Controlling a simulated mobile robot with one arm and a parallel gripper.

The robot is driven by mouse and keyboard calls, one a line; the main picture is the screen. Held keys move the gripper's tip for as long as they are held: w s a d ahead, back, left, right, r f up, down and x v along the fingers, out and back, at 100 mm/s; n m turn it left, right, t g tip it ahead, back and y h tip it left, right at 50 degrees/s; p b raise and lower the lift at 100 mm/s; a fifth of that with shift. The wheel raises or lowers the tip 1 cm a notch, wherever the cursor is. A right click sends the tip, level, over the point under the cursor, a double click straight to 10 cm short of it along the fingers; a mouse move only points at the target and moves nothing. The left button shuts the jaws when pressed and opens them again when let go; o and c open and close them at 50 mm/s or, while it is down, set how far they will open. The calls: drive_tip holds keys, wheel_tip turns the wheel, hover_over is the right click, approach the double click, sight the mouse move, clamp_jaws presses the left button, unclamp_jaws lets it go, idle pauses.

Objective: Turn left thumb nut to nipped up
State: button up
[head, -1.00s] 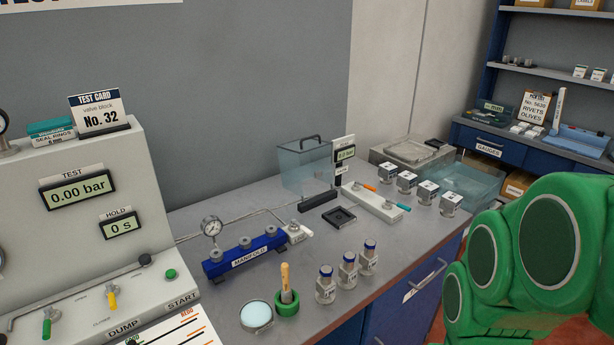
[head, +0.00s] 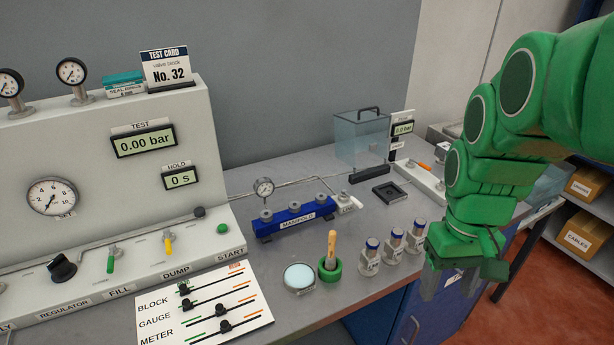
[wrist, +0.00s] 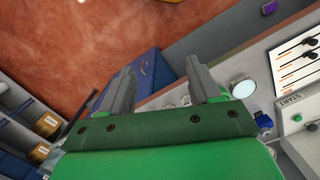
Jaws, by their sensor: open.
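No part marked as a left thumb nut can be made out for sure. The blue manifold (head: 297,222) lies on the bench with several grey round caps along its top; the leftmost cap (head: 266,215) is at its left end. I cannot tell whether these caps are thumb nuts or how tight they are. My gripper (head: 446,286) hangs at the bench's front edge, right of the vials and well apart from the manifold. In the wrist view its two grey fingers (wrist: 160,70) are spread with nothing between them.
Several vials (head: 393,246), a green holder (head: 330,271) with a wooden-handled tool and a round dish (head: 299,278) stand in front of the manifold. A slider card (head: 204,306) lies at the front left. The grey test panel (head: 100,180) reads 0.00 bar. A clear box (head: 360,140) stands behind.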

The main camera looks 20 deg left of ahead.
drive_tip(key=w+a+n, duration=0.3)
drive_tip(key=w+a, duration=0.4)
drive_tip(key=w, duration=0.2)
drive_tip(key=n+t, duration=0.1)
drive_tip(key=n, duration=1)
hover_over(266, 213)
wheel_tip(266, 213, down, 7)
drive_tip(key=shift+s+d+r, duration=0.1)
drive_tip(key=shift+r, duration=0.05)
drive_tip(key=shift+f, duration=3.85)
drive_tip(key=shift+c, duration=0.3)
drive_tip(key=c, duration=1)
